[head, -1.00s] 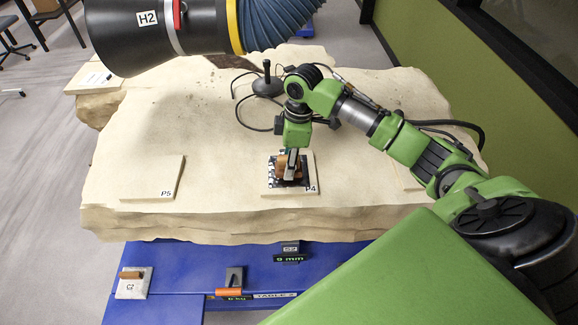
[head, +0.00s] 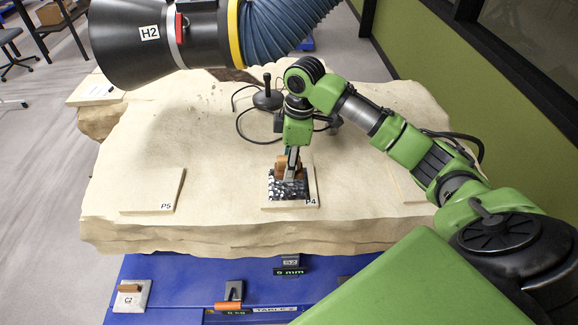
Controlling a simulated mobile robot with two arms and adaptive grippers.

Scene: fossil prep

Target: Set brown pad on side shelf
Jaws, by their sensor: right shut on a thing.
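The brown pad (head: 281,167) is a small brown block held in my right gripper (head: 291,172). The gripper points down and is shut on it, hiding part of it. They show over the back part of a dark speckled patch (head: 289,191) on the pale tile P4 (head: 277,204). The pad looks slightly above the patch, though the gap is hard to make out. I cannot tell which surface is the side shelf. My left gripper is out of view.
The stone slab (head: 220,180) has tile P5 (head: 152,193) at left and free room between. A black hood H2 (head: 135,50) with a blue hose hangs over the back. A black stand (head: 267,97) and cables lie behind the gripper. Tile C2 (head: 131,300) sits on the blue table (head: 185,285).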

